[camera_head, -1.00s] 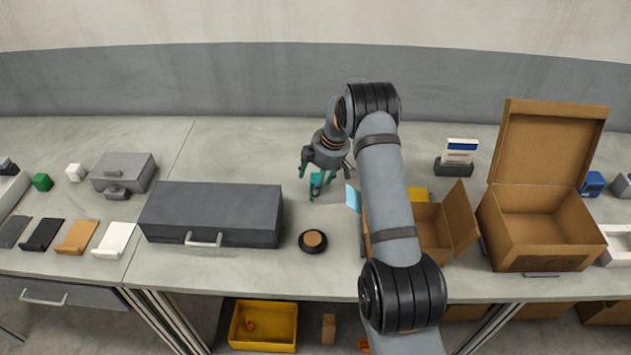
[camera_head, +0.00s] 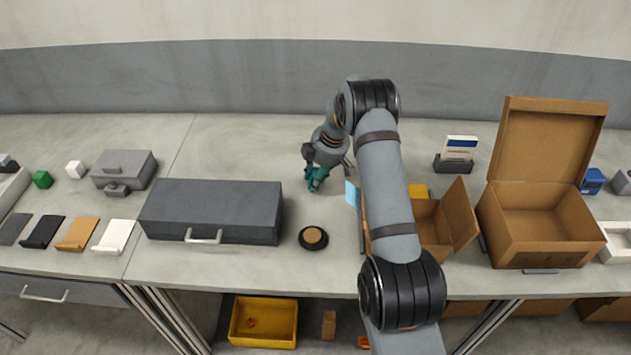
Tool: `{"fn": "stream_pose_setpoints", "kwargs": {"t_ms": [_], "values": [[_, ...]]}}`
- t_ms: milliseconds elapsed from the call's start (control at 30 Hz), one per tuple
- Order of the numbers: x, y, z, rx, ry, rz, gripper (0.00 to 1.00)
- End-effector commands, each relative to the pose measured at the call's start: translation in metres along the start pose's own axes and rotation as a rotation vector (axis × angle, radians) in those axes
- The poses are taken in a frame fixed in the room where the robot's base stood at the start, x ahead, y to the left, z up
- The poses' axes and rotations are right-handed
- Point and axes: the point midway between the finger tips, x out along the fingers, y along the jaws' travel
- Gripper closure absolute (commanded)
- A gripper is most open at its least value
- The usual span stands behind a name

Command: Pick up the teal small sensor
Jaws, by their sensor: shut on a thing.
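My gripper (camera_head: 316,182) is at the middle of the bench, behind the round black disc and to the right of the grey case. It points down with its fingers close together, shut on the teal small sensor.
A dark grey case (camera_head: 210,210) lies to the left, and a black disc with a brown top (camera_head: 313,238) lies in front. An open cardboard box (camera_head: 545,235) stands at the right. A smaller open box (camera_head: 435,225) is partly behind my arm.

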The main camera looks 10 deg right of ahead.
Motion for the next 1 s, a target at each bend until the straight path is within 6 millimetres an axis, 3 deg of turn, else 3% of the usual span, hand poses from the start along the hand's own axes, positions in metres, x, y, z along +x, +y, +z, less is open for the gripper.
{"fn": "stream_pose_setpoints", "kwargs": {"t_ms": [333,833,1000], "values": [[0.001,-0.001,0.0,0.0,0.0,-0.001,1.0],[-0.001,0.0,-0.001,0.0,0.0,-0.001,1.0],[-0.012,0.003,-0.004,-0.001,0.001,0.003,1.0]]}}
